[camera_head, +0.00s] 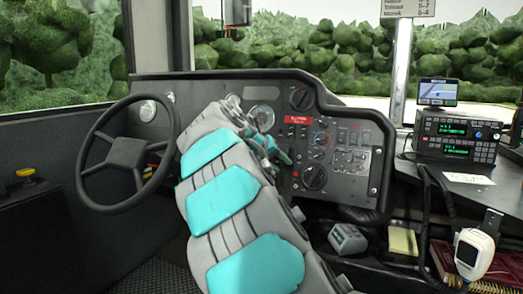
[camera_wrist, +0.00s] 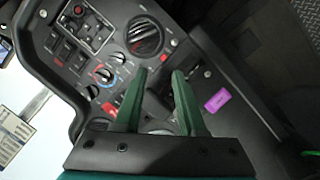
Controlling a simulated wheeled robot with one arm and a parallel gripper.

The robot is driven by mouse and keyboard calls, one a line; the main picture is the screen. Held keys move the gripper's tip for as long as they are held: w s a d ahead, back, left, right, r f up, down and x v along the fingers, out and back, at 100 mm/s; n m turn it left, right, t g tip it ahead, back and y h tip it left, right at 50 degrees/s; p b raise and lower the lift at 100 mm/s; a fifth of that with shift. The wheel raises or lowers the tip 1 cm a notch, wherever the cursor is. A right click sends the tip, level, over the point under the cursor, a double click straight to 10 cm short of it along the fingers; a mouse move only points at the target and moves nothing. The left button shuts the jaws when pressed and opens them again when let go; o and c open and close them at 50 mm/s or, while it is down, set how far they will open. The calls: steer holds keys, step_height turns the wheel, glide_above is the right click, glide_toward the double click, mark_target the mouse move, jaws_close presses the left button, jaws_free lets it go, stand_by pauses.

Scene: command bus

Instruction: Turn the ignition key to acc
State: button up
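My gripper (camera_wrist: 160,73) is open and empty in the wrist view, its two green fingers apart with the dark dashboard panel behind them. In the head view my gripper (camera_head: 281,152) is in front of the middle of the dashboard (camera_head: 346,112), partly hidden by my arm. The ignition key cannot be clearly made out. In the wrist view a magenta tag (camera_wrist: 217,99) shows on the dark panel right of the fingers, with a small round metallic fitting (camera_wrist: 207,73) just above it. Whether either belongs to the ignition is unclear.
The steering wheel (camera_head: 126,152) stands left of my arm. A round vent (camera_wrist: 145,36) and a rotary knob (camera_wrist: 103,74) are on the panel near the fingers. A radio unit (camera_head: 456,136) and a white handset (camera_head: 473,253) are at the right.

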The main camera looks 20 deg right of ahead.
steer(key=w+a+r+t, duration=0.4)
steer(key=w+a, duration=0.3)
steer(key=w, duration=0.3)
steer(key=shift+n, duration=0.4)
steer(key=shift+x, duration=3.95)
steer(key=shift+a+f, duration=0.1)
steer(key=shift+c, duration=0.4)
jaws_close()
